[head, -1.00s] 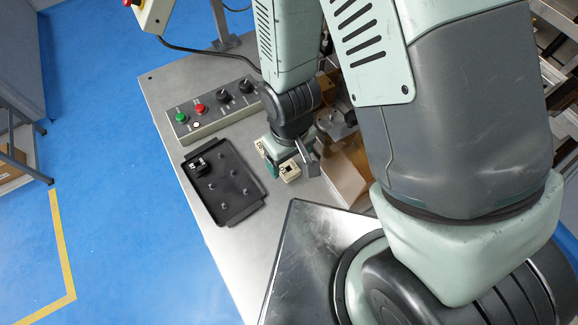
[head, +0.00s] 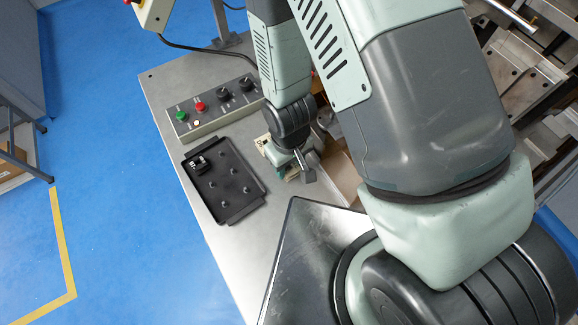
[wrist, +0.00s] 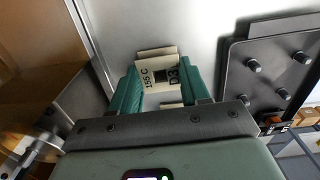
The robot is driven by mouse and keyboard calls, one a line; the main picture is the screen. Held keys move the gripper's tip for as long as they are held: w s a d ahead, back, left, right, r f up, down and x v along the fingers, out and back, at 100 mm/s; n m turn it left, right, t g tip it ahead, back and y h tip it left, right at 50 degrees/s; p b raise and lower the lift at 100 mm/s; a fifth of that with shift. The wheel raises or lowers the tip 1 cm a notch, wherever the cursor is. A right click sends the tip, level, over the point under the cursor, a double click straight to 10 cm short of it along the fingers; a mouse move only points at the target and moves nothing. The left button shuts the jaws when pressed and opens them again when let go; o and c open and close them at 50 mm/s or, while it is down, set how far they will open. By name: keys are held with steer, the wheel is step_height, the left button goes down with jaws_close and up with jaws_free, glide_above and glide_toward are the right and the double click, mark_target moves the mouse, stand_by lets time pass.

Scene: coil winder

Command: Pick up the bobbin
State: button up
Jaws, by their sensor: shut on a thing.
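The bobbin (wrist: 148,78) is a cream, square-flanged piece with dark printed characters and a dark square opening. In the wrist view it sits between the two green fingers of my gripper (wrist: 158,82), which are shut on it. In the head view my gripper (head: 284,166) is low over the metal bench, right of the black tray, and its wrist hides most of the bobbin. A cream edge (head: 262,142) shows at its left side. I cannot tell whether the bobbin touches the bench.
The black tray (head: 248,208) has several upright pegs and a small black part (head: 198,164) in one corner. A control box (head: 212,121) with green and red buttons stands behind it. A brown box (head: 343,176) is right of my gripper.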

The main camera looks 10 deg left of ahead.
steer(key=shift+c, duration=0.6)
steer(key=shift+r, duration=0.15)
step_height(320, 180, up, 10)
steer(key=shift+m, duration=0.4)
steer(key=w+d+r, duration=0.2)
steer(key=w, duration=0.2)
steer(key=w+d+r, duration=0.2)
steer(key=w, duration=0.2)
steer(key=w+d+r, duration=0.2)
steer(key=w+d, duration=0.1)
steer(key=shift+w, duration=0.4)
steer(key=shift+w+d+f, duration=0.1)
steer(key=shift+d, duration=0.05)
steer(key=shift+f, duration=2.35)
